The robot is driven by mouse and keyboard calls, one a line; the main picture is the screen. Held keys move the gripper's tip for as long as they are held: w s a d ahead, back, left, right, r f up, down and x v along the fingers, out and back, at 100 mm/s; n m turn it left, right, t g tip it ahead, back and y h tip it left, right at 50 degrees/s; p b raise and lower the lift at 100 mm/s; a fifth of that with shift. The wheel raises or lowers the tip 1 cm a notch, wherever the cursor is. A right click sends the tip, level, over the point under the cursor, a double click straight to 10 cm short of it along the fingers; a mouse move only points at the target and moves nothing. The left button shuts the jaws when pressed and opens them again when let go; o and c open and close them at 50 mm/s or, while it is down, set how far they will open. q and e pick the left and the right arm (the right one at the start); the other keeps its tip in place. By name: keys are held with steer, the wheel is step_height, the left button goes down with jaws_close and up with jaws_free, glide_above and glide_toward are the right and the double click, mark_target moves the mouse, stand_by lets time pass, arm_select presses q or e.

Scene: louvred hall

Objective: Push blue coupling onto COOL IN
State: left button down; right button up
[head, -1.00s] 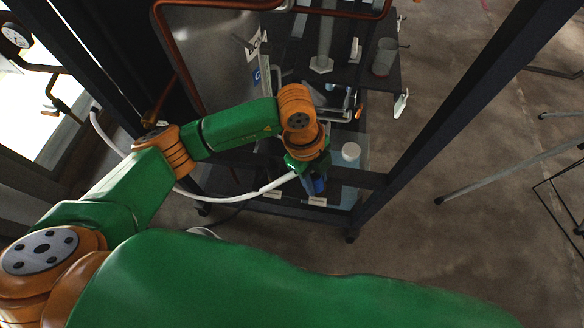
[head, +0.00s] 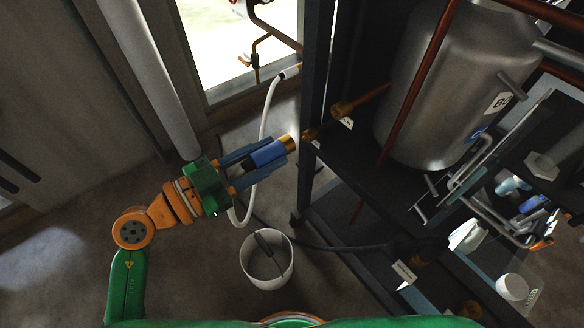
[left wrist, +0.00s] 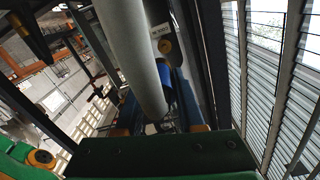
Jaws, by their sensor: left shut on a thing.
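My left gripper (head: 262,158) is shut on the blue coupling (head: 268,153), which has a brass end pointing right. In the head view, the brass end is just left of a brass port (head: 309,135) on the dark rack, with a small gap in the picture; depth is hard to judge. A second brass port (head: 343,108) sits farther right by a small white label too small to read. In the left wrist view, the coupling (left wrist: 164,74) is partly hidden behind a pale tube, with a brass round end (left wrist: 165,46) beyond.
A dark rack post (head: 314,70) stands right beside the ports. A steel tank (head: 425,90) and copper pipes fill the rack. A white bucket (head: 267,277) stands on the floor below the gripper. The floor at left is clear.

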mark_target(285, 143)
arm_select(q)
steer(key=shift+w+a+t, duration=0.1)
steer(key=shift+a+t, duration=0.2)
steer(key=shift+a, duration=0.1)
steer(key=shift+w+d, duration=0.15)
steer(key=shift+w, duration=0.05)
steer(key=b+x, duration=0.1)
steer(key=x, duration=0.3)
steer(key=shift+d+f, duration=0.1)
steer(key=shift+d, duration=0.2)
steer(key=p+x, duration=0.2)
steer(key=x, duration=0.1)
steer(key=shift+w+d+p, duration=0.15)
steer(key=shift+p, duration=0.25)
arm_select(e)
steer(key=shift+a+r, duration=0.25)
steer(key=shift+r, duration=0.55)
steer(key=shift+d, duration=0.15)
arm_select(q)
steer(key=shift+p, duration=0.6)
arm_select(e)
steer(key=shift+d+r, duration=0.2)
steer(key=shift+r, duration=0.4)
